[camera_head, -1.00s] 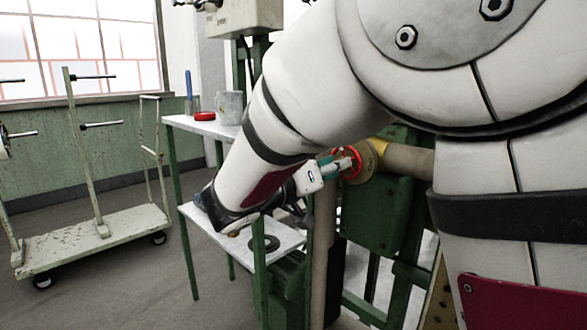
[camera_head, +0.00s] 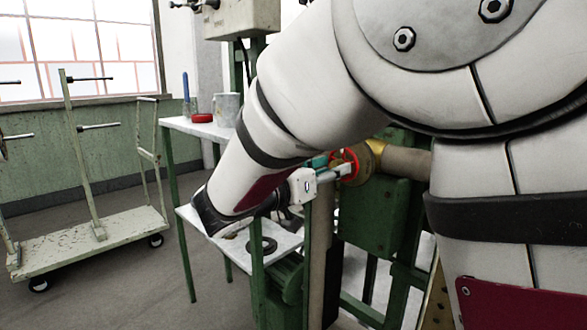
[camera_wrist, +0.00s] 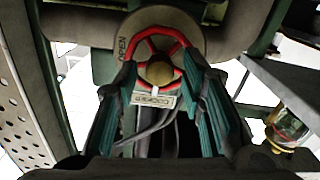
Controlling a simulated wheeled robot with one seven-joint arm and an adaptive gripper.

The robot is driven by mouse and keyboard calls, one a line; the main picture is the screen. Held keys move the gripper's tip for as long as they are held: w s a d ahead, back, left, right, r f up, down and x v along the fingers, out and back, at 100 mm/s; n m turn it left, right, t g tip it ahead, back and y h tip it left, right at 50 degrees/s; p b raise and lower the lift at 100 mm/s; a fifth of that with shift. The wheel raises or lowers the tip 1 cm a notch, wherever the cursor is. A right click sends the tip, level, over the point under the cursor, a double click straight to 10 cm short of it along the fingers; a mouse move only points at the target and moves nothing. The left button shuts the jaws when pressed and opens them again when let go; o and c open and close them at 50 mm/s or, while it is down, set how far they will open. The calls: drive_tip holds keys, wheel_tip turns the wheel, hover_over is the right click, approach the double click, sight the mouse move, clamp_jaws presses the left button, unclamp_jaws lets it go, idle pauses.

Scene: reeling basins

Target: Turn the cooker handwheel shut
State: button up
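The cooker handwheel (camera_wrist: 152,38) has a red rim and a brass-coloured hub. It sits in front of a round plate lettered "OPEN" on its left side, and a "COOKER" tag hangs below the hub. In the head view the handwheel (camera_head: 349,163) is partly covered by my gripper (camera_head: 327,164). In the wrist view my gripper (camera_wrist: 160,68) has its two teal fingers apart, one on each side of the wheel's lower part. The fingertips are close to the rim; I cannot tell whether they touch it.
A pipe (camera_head: 405,160) runs right from the wheel, above a green housing (camera_head: 372,215). A table (camera_head: 195,126) left of the arm holds a grey pot (camera_head: 228,108) and a red item (camera_head: 203,118). A cart (camera_head: 88,240) stands further left.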

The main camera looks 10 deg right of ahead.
drive_tip(key=v, duration=0.6)
drive_tip(key=shift+a, duration=0.15)
drive_tip(key=shift+s, duration=0.2)
drive_tip(key=s+d+f+n+g+y, duration=0.1)
drive_tip(key=s+d+f+g+y, duration=0.1)
drive_tip(key=s+d+g, duration=0.45)
drive_tip(key=s+d+f+n+g+y, duration=0.1)
drive_tip(key=s+d+f+g+y, duration=0.15)
drive_tip(key=s+d, duration=0.7)
drive_tip(key=s+a+f+n+y, duration=0.2)
drive_tip(key=s+a+y, duration=0.1)
drive_tip(key=s, duration=0.4)
drive_tip(key=s+a+f+n+y+p, duration=0.1)
drive_tip(key=s+a+f+n+y, duration=0.25)
drive_tip(key=s, duration=0.25)
drive_tip(key=s+a+f+n+y, duration=0.1)
drive_tip(key=s+a+n+y, duration=0.2)
drive_tip(key=s, duration=0.4)
wheel_tip(320, 180, up, 39)
drive_tip(key=m+t+y+p, duration=0.1)
drive_tip(key=t+p, duration=0.2)
drive_tip(key=p, duration=3.5)
drive_tip(key=shift+a, duration=0.15)
